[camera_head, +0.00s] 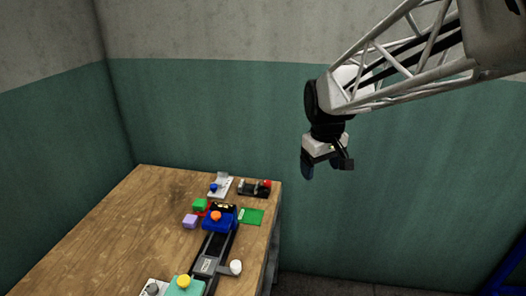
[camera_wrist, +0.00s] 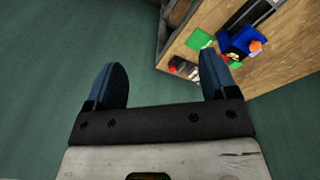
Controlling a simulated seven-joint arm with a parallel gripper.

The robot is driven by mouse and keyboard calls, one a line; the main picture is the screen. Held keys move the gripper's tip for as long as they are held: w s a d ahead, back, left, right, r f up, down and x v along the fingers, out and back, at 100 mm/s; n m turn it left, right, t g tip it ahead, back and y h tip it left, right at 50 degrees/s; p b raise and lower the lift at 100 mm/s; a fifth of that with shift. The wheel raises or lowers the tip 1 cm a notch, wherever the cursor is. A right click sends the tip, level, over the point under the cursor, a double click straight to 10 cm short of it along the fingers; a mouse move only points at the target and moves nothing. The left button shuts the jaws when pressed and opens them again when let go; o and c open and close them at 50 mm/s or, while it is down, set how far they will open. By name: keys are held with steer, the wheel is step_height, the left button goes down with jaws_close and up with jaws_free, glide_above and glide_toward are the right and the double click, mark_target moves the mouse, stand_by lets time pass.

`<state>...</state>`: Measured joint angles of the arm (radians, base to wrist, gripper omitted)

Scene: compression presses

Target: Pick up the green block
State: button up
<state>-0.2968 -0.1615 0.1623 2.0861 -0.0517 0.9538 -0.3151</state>
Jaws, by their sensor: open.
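The green block (camera_head: 200,204) is a small cube on the wooden table, near its far end, left of a blue press part and just behind a purple block (camera_head: 190,221). My gripper (camera_head: 326,165) is open and empty. It hangs in the air to the right of the table, well above and apart from the green block. The wrist view shows its two blue fingers spread (camera_wrist: 163,63) with nothing between them.
The wooden table (camera_head: 100,225) is clear on its left side. A blue press (camera_head: 216,224) with an orange knob stands beside the blocks. A flat green pad (camera_head: 252,216) lies near the right edge. Small devices with blue (camera_head: 214,188) and red (camera_head: 267,183) knobs stand behind.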

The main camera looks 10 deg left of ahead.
steer(key=w+a+f+n, duration=0.3)
steer(key=w+a+f, duration=0.1)
steer(key=w+a, duration=0.5)
steer(key=n+g+h, duration=0.1)
steer(key=n, duration=0.6)
glide_above(199, 202)
step_height(199, 202, down, 22)
steer(key=shift+r, duration=0.1)
steer(key=shift+s+a+f+n, duration=0.1)
steer(key=shift+a+f+n, duration=0.2)
steer(key=shift+a, duration=0.1)
steer(key=shift+f, duration=0.1)
steer(key=shift+d+f, duration=0.2)
steer(key=shift+f, duration=0.95)
steer(key=shift+f, duration=0.15)
